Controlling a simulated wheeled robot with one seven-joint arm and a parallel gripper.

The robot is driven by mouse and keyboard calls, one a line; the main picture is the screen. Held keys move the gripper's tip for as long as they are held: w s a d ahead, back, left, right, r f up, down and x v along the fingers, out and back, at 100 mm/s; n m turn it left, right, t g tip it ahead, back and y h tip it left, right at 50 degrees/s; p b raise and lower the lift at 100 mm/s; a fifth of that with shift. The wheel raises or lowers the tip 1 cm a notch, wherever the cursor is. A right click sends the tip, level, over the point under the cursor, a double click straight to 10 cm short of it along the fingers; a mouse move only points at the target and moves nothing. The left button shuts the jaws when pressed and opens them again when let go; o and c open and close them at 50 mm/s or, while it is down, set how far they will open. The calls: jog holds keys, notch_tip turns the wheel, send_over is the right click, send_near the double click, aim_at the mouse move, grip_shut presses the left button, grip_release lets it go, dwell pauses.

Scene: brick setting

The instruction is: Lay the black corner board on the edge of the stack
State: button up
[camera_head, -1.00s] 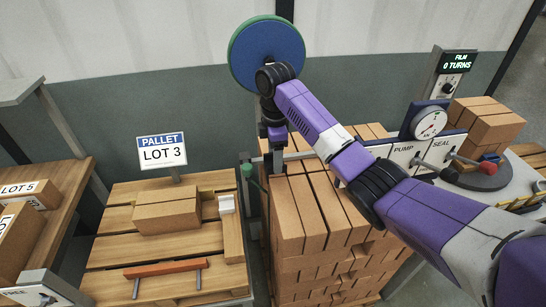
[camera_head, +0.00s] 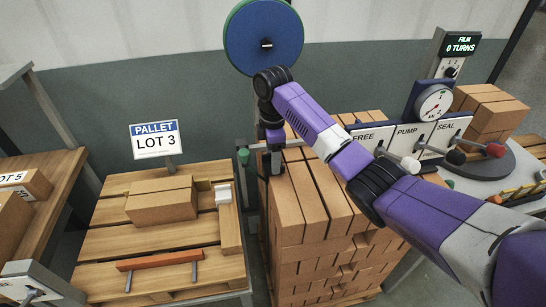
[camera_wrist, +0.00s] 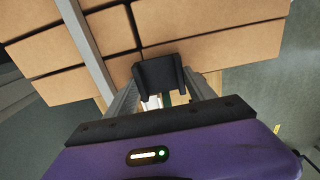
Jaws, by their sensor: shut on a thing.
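The black corner board (camera_wrist: 160,75) is a small dark angled piece between my gripper's fingers in the wrist view, against the brick edge. My gripper (camera_wrist: 162,98) is shut on it. In the head view my gripper (camera_head: 272,150) points down at the back left edge of the brick stack (camera_head: 305,205), with the dark board (camera_head: 266,164) small and partly hidden below it. I cannot tell whether the board touches the bricks. The stack's tan bricks (camera_wrist: 210,35) fill the upper part of the wrist view.
A grey bar (camera_wrist: 88,45) crosses the bricks. A pallet (camera_head: 110,210) marked LOT 3 holds bricks and an orange-handled tool (camera_head: 160,263). A lever panel (camera_head: 410,137) with a gauge stands at right.

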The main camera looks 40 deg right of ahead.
jog(key=shift+f, duration=0.45)
jog(key=o, duration=1.5)
notch_tip(320, 180, up, 8)
jog(key=shift+f+p, duration=0.15)
jog(key=shift+p, duration=0.15)
